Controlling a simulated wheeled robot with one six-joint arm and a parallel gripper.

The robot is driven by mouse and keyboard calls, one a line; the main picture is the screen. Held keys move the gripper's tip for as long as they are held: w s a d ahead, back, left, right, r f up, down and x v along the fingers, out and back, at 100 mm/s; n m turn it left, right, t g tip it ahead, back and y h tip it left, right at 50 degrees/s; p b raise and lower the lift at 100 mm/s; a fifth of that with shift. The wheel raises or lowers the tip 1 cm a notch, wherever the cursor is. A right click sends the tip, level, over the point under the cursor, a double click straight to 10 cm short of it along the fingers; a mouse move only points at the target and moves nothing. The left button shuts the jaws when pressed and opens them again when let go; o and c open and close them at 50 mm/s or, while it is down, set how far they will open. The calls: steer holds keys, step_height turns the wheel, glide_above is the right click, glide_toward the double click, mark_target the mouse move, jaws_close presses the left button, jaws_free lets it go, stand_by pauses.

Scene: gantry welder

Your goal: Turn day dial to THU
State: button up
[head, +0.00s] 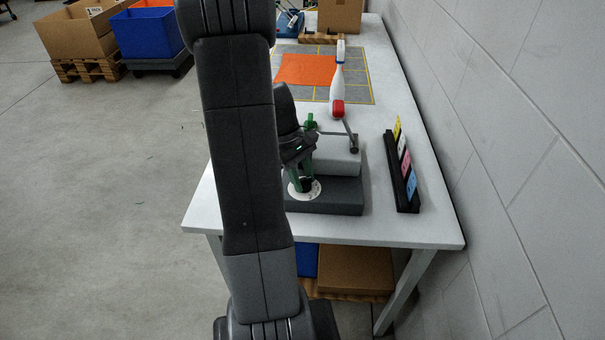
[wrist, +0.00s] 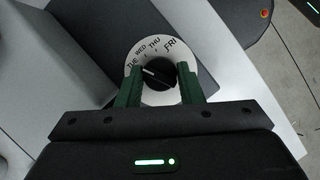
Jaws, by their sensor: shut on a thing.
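The day dial is a white disc (wrist: 137,56) with a black knob (wrist: 158,74) at its centre, on a dark grey face. The knob's white mark points left and slightly up, towards TUE rather than THU. My gripper (wrist: 160,83) has its green fingers on either side of the knob, shut on it. In the head view, my gripper (head: 301,182) reaches down to the white dial disc (head: 313,191) on the front of the grey machine (head: 338,195).
A black rack (head: 402,175) with coloured cards stands to the right, near the wall. An orange sheet (head: 305,69) lies on a grey mat further back.

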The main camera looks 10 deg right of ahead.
steer(key=m+y, duration=0.1)
steer(key=m, duration=0.1)
steer(key=m+y+p, duration=0.1)
steer(key=m, duration=0.2)
steer(key=shift+w+d+r+m+g, duration=0.1)
steer(key=shift+d+m+g, duration=0.05)
steer(key=shift+m+g, duration=0.2)
steer(key=m+y+p, duration=0.1)
steer(key=m, duration=0.3)
steer(key=shift+d+m+y, duration=0.1)
steer(key=shift+m+y, duration=0.15)
steer(key=shift+y, duration=0.15)
steer(key=o, duration=1)
steer(key=shift+c, duration=0.2)
steer(key=b+v, duration=0.1)
steer(key=v, duration=1.2)
steer(key=shift+w+d+r, duration=0.15)
steer(key=shift+d+r, duration=0.05)
steer(key=shift+r, duration=0.1)
